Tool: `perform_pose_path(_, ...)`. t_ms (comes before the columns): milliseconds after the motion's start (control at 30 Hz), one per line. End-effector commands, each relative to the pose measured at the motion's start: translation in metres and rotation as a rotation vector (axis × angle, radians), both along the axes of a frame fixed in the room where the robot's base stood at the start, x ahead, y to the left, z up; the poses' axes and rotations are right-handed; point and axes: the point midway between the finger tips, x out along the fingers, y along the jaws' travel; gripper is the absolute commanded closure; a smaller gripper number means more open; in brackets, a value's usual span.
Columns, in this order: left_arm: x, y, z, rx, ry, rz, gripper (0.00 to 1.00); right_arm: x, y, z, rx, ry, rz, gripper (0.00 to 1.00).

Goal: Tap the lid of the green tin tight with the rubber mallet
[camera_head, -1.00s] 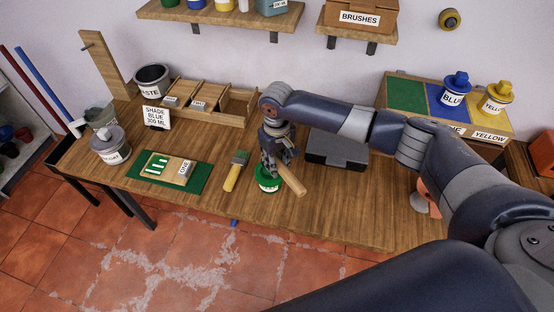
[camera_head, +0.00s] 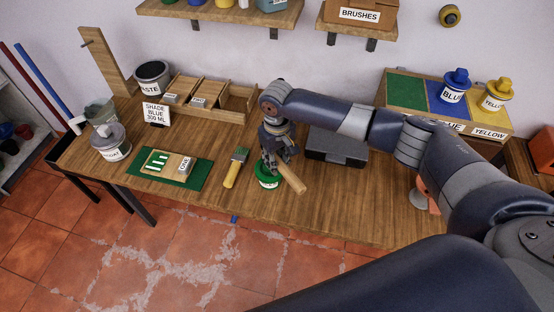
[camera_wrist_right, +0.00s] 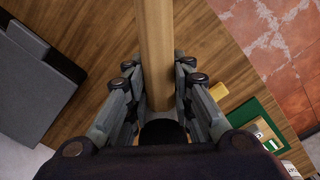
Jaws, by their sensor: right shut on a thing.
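The green tin (camera_head: 268,184) stands near the front edge of the wooden workbench, with a white label on its side. My right gripper (camera_head: 274,162) is directly over it, shut on the wooden handle (camera_head: 292,178) of the rubber mallet. The handle slants down to the right, past the tin. In the right wrist view the handle (camera_wrist_right: 155,50) runs between the fingers, and a dark part, likely the mallet head (camera_wrist_right: 163,132), shows at the palm. The gripper hides part of the lid, so I cannot tell whether the mallet touches it. My left gripper is out of view.
A brush with a yellow handle (camera_head: 231,175) lies just left of the tin. Further left is a green mat (camera_head: 200,178) with a card. A dark case (camera_head: 335,146) sits behind to the right. Bare bench lies right of the tin.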

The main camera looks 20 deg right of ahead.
Motion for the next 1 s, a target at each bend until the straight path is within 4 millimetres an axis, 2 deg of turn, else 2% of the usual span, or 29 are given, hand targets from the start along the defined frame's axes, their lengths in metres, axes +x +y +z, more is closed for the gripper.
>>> perform_pose_path(1000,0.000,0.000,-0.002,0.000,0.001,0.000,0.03,0.001,0.000,-0.012,0.001,-0.002,0.000,1.00)
